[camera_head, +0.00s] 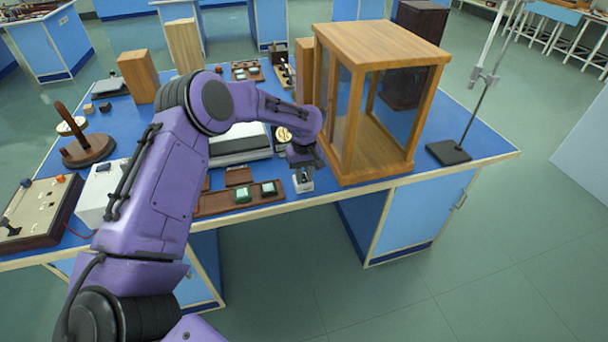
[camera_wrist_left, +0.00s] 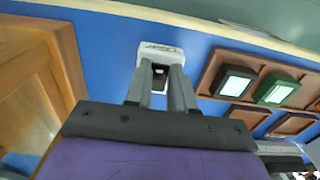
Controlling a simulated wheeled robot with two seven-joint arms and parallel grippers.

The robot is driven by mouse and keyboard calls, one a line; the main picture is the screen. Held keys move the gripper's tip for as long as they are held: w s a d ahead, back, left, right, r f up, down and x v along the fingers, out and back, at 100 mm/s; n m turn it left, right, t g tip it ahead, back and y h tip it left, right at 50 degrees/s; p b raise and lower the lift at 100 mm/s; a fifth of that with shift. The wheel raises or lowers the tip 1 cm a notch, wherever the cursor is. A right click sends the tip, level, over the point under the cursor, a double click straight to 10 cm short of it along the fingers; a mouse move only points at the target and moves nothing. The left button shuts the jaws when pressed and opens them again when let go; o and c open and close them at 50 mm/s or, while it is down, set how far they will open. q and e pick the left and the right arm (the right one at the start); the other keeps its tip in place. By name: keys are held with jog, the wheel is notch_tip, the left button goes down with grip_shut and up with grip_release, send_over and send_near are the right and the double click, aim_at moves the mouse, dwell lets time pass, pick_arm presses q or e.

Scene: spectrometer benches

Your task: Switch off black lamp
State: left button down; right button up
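A black-framed pale panel, probably the black lamp (camera_head: 268,188), sits beside a green-framed one (camera_head: 243,194) on a brown wooden board at the front edge of the blue bench. Both show in the left wrist view, black-framed (camera_wrist_left: 234,80) and green-framed (camera_wrist_left: 275,89). A small white block with a dark part, possibly a switch (camera_head: 303,184), stands right of the board. My left gripper (camera_head: 301,173) points down at this white block (camera_wrist_left: 160,50). Its fingers (camera_wrist_left: 161,75) show a narrow gap over the block's dark part. Whether they grip it is hidden. My right gripper is out of view.
A wooden glass-sided case (camera_head: 353,170) stands close to the right of my left gripper. A stand with a black base (camera_head: 448,152) is farther right. A grey-white flat device (camera_head: 238,150) lies behind the board. The floor in front is clear.

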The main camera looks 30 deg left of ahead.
pick_arm(q)
jog(key=shift+a+r+g+h+p, duration=0.15)
jog(key=shift+r+g+h+p, duration=0.2)
jog(key=shift+p, duration=0.55)
jog(key=shift+w+f+h, duration=0.15)
jog(key=shift+f+h, duration=0.05)
jog(key=shift+h, duration=0.05)
jog(key=shift+w+a+f+g, duration=0.1)
jog(key=shift+g, duration=0.25)
jog(key=shift+g+h, duration=0.3)
jog(key=shift+h, duration=0.2)
jog(key=c, duration=1)
grip_release()
jog(key=shift+o, duration=0.2)
